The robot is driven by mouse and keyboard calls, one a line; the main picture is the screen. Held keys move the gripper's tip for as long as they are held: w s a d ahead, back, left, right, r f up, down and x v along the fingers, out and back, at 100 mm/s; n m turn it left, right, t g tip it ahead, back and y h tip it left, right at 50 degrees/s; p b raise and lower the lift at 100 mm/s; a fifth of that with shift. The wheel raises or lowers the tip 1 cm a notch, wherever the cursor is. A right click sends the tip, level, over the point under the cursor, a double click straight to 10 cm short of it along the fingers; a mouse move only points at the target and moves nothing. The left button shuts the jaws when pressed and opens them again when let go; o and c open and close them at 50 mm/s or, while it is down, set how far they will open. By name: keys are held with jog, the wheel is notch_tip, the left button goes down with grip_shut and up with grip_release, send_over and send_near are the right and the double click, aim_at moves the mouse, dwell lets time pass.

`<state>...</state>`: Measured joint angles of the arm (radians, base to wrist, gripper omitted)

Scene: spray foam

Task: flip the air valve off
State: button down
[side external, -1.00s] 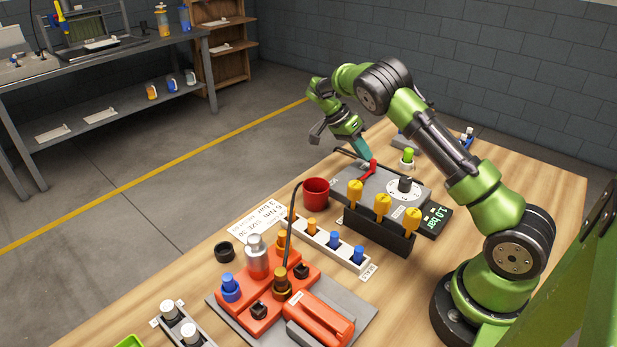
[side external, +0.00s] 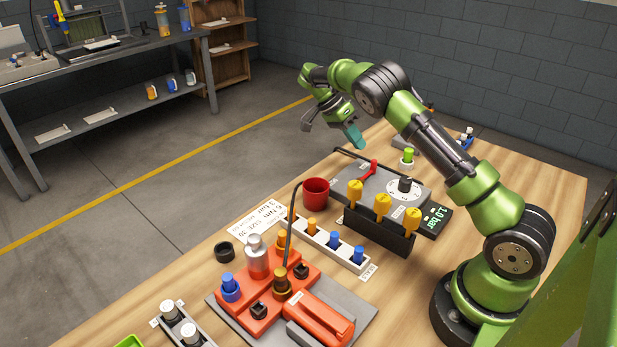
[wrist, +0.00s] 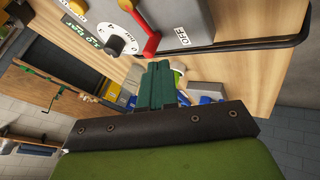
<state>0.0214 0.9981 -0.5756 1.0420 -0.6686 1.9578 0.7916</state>
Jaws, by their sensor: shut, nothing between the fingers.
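The air valve is a red lever (side external: 371,168) on the grey box (side external: 352,187) with the dial. In the wrist view the red lever (wrist: 141,27) slants across the box edge, its end beside a label reading OFF (wrist: 182,37). A white dial (side external: 405,188) with a black knob sits on the same box. My gripper (side external: 354,138) is shut and empty, raised above and behind the box, apart from the lever. In the wrist view its teal fingers (wrist: 157,83) are together, below the lever in the picture.
A display (side external: 436,217) reads 1.0 bar. A black rack with yellow-topped pieces (side external: 382,205) stands in front of the box. A red cup (side external: 315,192) is to its left, and a green-topped item (side external: 408,157) stands behind. A black hose runs along the box's far edge.

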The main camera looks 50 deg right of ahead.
jog(key=v, duration=0.8)
jog(key=s+d+n+t+y, duration=0.1)
jog(key=s+d+n+t, duration=0.1)
jog(key=s+n, duration=0.35)
jog(key=s+a+r+n+t+y, duration=0.1)
jog(key=s+a+r+n+t, duration=0.2)
jog(key=s+a, duration=0.3)
jog(key=s+a+r+n+t+y, duration=0.2)
jog(key=s+a+n+t, duration=0.3)
jog(key=a, duration=0.5)
jog(key=s+a+r+n+t+y, duration=0.1)
jog(key=s+a+r+n+t, duration=0.2)
jog(key=s+a, duration=0.4)
jog(key=shift+a+r+n+t, duration=0.4)
jog(key=shift+a+n, duration=0.15)
jog(key=shift+a, duration=0.45)
